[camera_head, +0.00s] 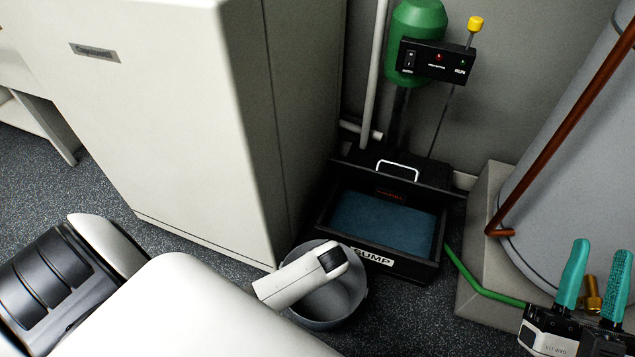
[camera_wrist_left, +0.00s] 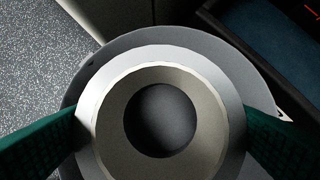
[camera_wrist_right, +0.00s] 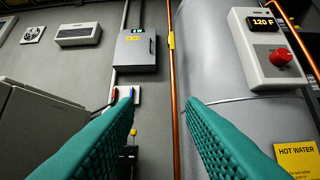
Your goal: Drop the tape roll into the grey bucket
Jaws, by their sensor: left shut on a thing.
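The tape roll (camera_wrist_left: 110,125) is a pale grey ring with a dark round hole, seen face-on in the left wrist view. My left gripper (camera_wrist_left: 160,115) is shut on it, with a teal finger at each side. The grey bucket (camera_head: 338,308) stands on the floor, and its rim (camera_wrist_left: 165,36) shows around and behind the roll in the left wrist view. In the head view my left wrist is over the bucket and hides the roll and left fingers. My right gripper (camera_head: 597,255) is open and empty at the far right; it also shows in the right wrist view (camera_wrist_right: 160,108).
Behind the bucket is a black sump pit (camera_head: 385,228) with blue water and a green pump (camera_head: 418,20). A large pale cabinet (camera_head: 190,120) stands left. A grey tank (camera_head: 570,150) with a copper pipe (camera_head: 565,125) and green hose (camera_head: 480,288) is right.

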